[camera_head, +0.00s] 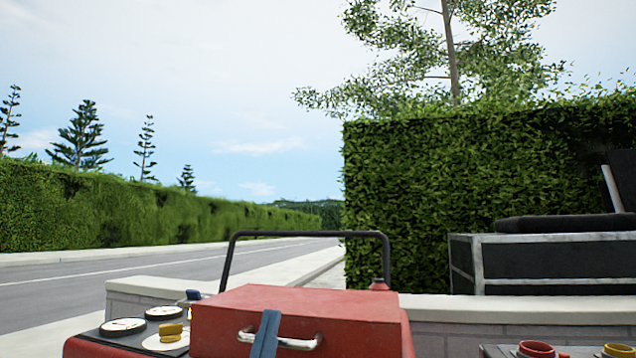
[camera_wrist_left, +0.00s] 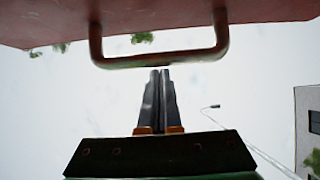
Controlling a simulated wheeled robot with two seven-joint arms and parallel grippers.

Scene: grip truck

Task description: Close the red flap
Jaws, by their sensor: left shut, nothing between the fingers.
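The red flap (camera_head: 295,312) is in the bottom middle of the head view, with a curved metal handle (camera_head: 300,343) on the face toward me. My left gripper (camera_head: 268,314) shows as two blue-grey fingers pointing up, in front of the handle in that view. In the left wrist view the dark fingers (camera_wrist_left: 160,71) are shut together with nothing between them. Their tips end close to the bar of the handle (camera_wrist_left: 160,61), below the red panel (camera_wrist_left: 160,12). Whether they touch the handle I cannot tell. How far the flap stands open is unclear. My right gripper is not visible.
A black bar frame (camera_head: 308,235) rises behind the flap. Round gauges (camera_head: 122,326) and a yellow knob (camera_head: 172,329) sit left of it. Red and yellow cups (camera_head: 537,349) are at the bottom right. A black case (camera_head: 555,262) stands behind a low wall (camera_head: 510,309).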

